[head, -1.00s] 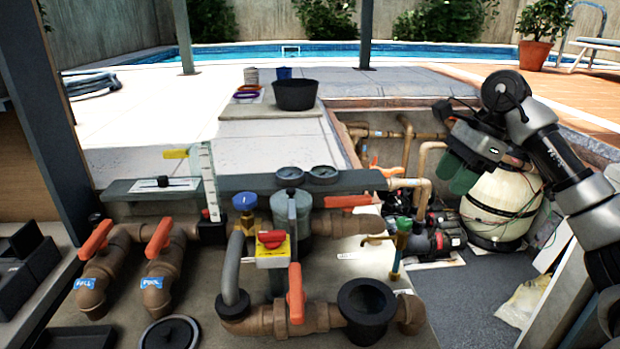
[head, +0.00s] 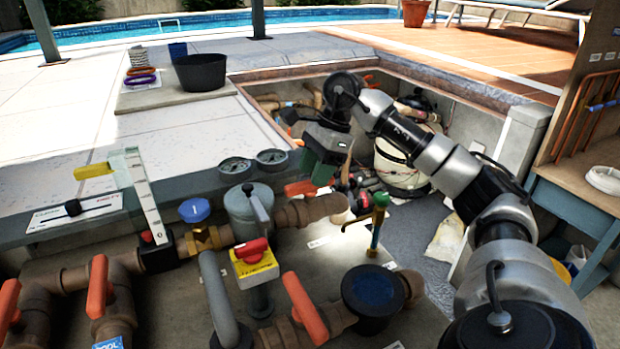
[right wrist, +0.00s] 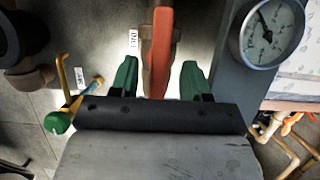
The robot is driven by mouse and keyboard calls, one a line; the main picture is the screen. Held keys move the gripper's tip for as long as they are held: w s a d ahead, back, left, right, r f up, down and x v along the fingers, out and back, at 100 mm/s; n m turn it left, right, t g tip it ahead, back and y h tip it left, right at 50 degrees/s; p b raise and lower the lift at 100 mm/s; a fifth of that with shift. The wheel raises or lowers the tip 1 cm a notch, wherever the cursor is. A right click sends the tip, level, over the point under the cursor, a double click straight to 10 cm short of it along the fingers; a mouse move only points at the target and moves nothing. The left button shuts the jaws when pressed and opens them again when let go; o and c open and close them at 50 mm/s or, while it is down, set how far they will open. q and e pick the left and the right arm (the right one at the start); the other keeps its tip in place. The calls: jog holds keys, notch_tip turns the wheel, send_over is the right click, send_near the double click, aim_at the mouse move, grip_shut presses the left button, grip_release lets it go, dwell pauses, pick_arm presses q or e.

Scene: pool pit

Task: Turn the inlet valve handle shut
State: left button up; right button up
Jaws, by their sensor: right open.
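The inlet valve handle (head: 299,188) is an orange lever on the brown pipe right of the grey-green canister, lying roughly along the pipe. In the right wrist view the orange handle (right wrist: 160,50) runs up the picture beside a tag that seems to read INLET (right wrist: 133,40). My right gripper (head: 314,170) is just behind and above the handle in the head view. In the right wrist view its green fingers (right wrist: 158,79) are apart, one on each side of the handle in the picture. Contact and depth are unclear. My left gripper is out of view.
Other orange handles (head: 97,287) (head: 303,308) stand on nearby pipes. A green-topped tap (head: 379,199) rises right of the inlet handle. Pressure gauges (head: 271,158) sit to its left, and one shows close by in the right wrist view (right wrist: 267,32). A sunken pit (head: 470,130) lies behind.

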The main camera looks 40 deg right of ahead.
jog(key=shift+x, duration=0.95)
grip_shut()
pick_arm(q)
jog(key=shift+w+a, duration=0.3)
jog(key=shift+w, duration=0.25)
